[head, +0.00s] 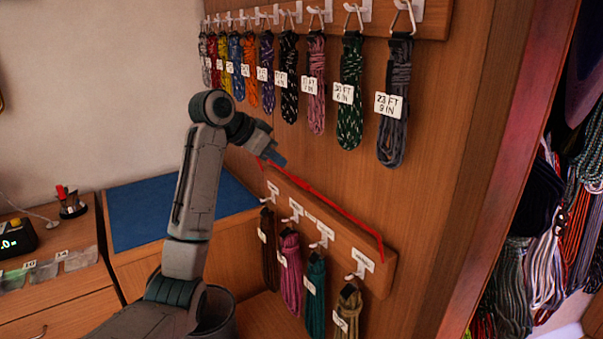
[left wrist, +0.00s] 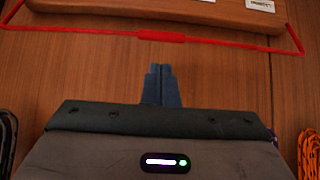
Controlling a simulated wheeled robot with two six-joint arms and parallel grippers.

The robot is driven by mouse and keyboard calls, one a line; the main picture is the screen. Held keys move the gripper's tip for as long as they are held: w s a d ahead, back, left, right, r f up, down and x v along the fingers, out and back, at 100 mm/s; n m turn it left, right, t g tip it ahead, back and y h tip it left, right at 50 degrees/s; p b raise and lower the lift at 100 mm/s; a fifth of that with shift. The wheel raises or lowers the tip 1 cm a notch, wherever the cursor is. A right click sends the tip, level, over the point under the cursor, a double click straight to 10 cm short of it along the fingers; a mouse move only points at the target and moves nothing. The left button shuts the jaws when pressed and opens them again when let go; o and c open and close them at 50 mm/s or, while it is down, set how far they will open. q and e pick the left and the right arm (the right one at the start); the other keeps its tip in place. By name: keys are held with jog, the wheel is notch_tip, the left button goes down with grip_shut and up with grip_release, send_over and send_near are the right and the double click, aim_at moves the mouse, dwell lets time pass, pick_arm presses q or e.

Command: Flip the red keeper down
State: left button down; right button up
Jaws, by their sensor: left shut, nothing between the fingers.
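The red keeper (head: 330,203) is a thin red bar with bent ends, running along the top edge of the lower hook board (head: 385,275), above its hooks. In the left wrist view the keeper (left wrist: 160,36) crosses near the top, with a thicker red sleeve at its middle and its ends bending towards the board. My left gripper (head: 278,160) is shut and empty near the far end of the keeper in the head view. In the left wrist view its fingertips (left wrist: 161,68) point at the sleeve, with a visible gap between. My right gripper is out of view.
Several labelled cord coils (head: 291,272) hang on the lower hooks. A row of coils (head: 351,95) hangs above my left gripper. A blue-topped cabinet (head: 150,210) stands at left. More cords (head: 545,250) hang at far right. Bare wood panel lies between the rows.

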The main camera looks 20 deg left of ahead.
aim_at(299, 181)
pick_arm(q)
jog(key=shift+r, duration=0.55)
jog(key=shift+w+f, duration=0.1)
jog(key=p+x, duration=0.2)
jog(key=x, duration=0.6)
jog(key=shift+w+d+f, duration=0.15)
jog(key=shift+w+d, duration=0.05)
jog(key=shift+w, duration=0.1)
jog(key=shift+w+d+f+p, duration=0.25)
jog(key=shift+w+f+p, duration=0.05)
jog(key=shift+f, duration=0.15)
jog(key=shift+s+a, duration=0.1)
